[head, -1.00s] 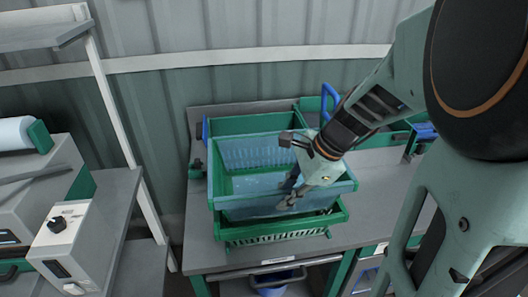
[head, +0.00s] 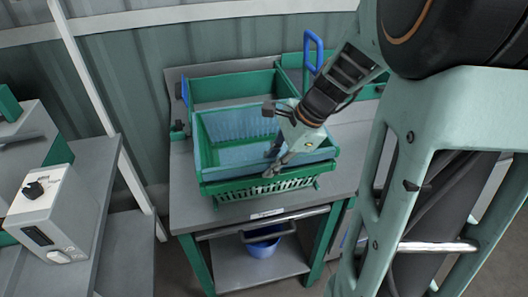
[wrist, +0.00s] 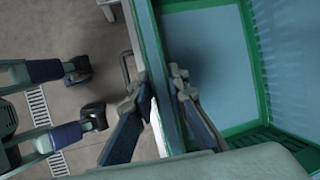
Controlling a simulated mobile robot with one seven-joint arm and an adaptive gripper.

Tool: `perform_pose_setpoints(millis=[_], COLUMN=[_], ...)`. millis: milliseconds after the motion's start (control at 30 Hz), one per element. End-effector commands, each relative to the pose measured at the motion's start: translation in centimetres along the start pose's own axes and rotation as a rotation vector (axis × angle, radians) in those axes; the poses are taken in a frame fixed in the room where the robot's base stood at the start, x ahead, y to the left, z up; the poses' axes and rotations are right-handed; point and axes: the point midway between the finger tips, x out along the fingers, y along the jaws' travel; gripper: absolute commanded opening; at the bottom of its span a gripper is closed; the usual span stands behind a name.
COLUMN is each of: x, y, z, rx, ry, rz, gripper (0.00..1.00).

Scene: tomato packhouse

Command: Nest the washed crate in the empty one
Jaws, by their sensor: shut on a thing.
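A pale blue crate (head: 222,158) with green showing along its edges sits over a green slatted crate (head: 240,192) on the bench, in the head view. Its lower part is inside or behind the green crate's rim; I cannot tell whether it is fully seated. My gripper (head: 273,163) is shut on the blue crate's front wall, near the middle. In the wrist view my two fingers (wrist: 165,98) straddle that wall, one inside and one outside, with the crate's blue floor (wrist: 212,65) to the right. The inside of the lower crate is mostly hidden.
The grey bench (head: 190,205) has bare strips at left and right. A blue bucket (head: 262,245) is on its lower shelf. A grey control box (head: 60,215) stands on a side table.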

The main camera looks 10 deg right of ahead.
Motion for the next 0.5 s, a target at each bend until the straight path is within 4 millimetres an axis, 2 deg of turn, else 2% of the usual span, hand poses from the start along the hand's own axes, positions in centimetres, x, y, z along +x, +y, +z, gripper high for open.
perform_pose_setpoints(millis=[433, 467, 500], x=[-0.03, -0.02, -0.03], y=[-0.05, -0.05, -0.05], z=[-0.02, -0.02, -0.02], rx=[-0.001, -0.001, -0.001], ry=[0.001, 0.001, 0.001], rz=[-0.002, -0.002, -0.002], gripper=[0.0, 0.16, 0.2])
